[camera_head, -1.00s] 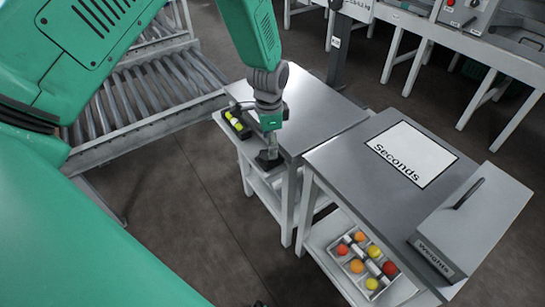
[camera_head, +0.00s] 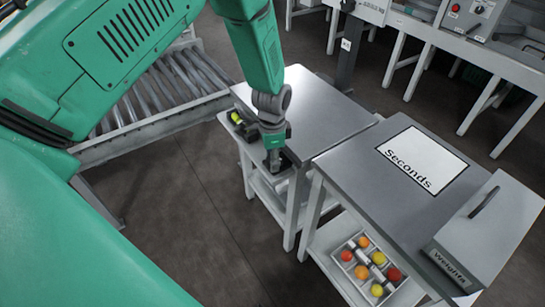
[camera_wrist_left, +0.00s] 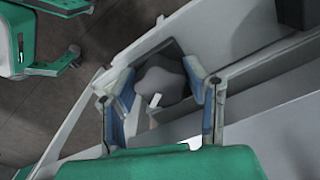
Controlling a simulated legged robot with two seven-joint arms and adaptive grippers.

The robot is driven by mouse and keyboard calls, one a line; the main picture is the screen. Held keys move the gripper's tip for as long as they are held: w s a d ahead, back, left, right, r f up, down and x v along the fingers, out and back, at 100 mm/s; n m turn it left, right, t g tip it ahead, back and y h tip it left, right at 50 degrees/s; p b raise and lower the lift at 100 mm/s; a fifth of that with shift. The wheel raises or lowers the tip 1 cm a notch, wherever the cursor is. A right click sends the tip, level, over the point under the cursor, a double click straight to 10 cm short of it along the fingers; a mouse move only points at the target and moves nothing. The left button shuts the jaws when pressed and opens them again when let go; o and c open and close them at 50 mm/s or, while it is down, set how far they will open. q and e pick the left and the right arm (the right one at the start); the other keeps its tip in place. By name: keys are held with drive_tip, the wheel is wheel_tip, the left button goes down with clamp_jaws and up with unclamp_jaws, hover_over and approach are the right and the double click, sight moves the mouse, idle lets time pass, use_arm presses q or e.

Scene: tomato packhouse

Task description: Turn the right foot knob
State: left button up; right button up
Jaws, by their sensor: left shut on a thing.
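The foot knob (camera_wrist_left: 168,83) is grey and lobed, with a small white mark, and sits against a dark square backing in the left wrist view. My left gripper (camera_wrist_left: 160,88) has its two blue-padded fingers on either side of it and is shut on it. In the head view, my left gripper (camera_head: 275,158) points down at the near edge of the small grey-topped table (camera_head: 318,108). The knob is hidden there by the gripper. My right gripper is not in view.
To the right, a second table holds a "Seconds" sheet (camera_head: 422,160) and a "Weights" box (camera_head: 490,228). A crate of tomatoes (camera_head: 346,274) is on its lower shelf. A roller conveyor (camera_head: 150,92) lies behind left.

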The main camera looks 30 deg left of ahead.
use_arm(q)
drive_tip(key=shift+w+d+r, duration=0.1)
drive_tip(key=shift+w+d, duration=0.1)
drive_tip(key=shift+d, duration=0.05)
drive_tip(key=shift+w+a, duration=0.1)
drive_tip(key=shift+a, duration=0.05)
drive_tip(key=shift+w+d+r, duration=0.1)
drive_tip(key=shift+w+d, duration=0.05)
drive_tip(key=shift+d, duration=0.1)
idle(0.9)
drive_tip(key=o, duration=1.1)
drive_tip(key=shift+o, duration=0.2)
drive_tip(key=shift+d, duration=0.1)
drive_tip(key=shift+r, duration=0.15)
wheel_tip(320, 180, up, 12)
drive_tip(key=shift+f, duration=0.25)
